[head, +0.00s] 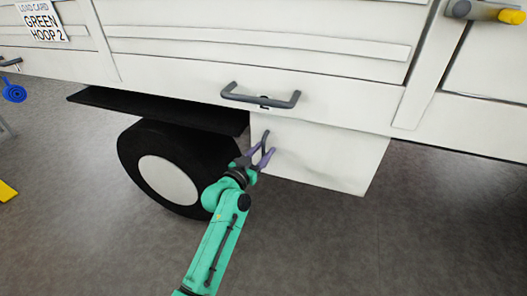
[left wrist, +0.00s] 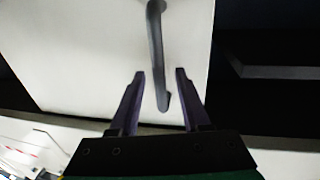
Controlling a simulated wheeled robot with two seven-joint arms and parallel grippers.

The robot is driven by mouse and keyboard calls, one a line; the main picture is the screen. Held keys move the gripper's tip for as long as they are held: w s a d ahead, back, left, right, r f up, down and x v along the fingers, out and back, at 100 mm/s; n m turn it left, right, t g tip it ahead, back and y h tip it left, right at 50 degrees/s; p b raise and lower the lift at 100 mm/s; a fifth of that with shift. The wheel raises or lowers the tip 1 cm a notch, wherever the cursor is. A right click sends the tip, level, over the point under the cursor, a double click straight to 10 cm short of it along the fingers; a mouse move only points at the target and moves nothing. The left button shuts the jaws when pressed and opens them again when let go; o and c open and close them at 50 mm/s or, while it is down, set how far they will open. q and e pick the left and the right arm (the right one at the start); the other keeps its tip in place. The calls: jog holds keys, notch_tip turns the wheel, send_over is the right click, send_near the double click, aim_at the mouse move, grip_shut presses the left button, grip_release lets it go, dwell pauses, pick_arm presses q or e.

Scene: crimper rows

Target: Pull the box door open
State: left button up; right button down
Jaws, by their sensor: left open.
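The box door (head: 325,158) is a white panel under the vehicle's side, right of the wheel. It looks shut. A dark upright bar handle (head: 265,141) sits near its left edge. My left gripper (head: 263,158), purple-fingered on a green arm, is open at the handle's lower part. In the left wrist view the door (left wrist: 90,50) fills much of the picture, and the handle (left wrist: 157,50) runs down between the two open fingers (left wrist: 160,75). I cannot tell whether a finger touches it. My right gripper is not in view.
A black wheel (head: 140,150) under a dark mudguard (head: 150,108) stands close left of my gripper. A yellow-tipped grey part (head: 508,16) is at upper right. The grey floor in front is clear.

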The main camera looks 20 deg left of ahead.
pick_arm(q)
jog(key=shift+w, duration=0.25)
grip_shut()
dwell(1.3)
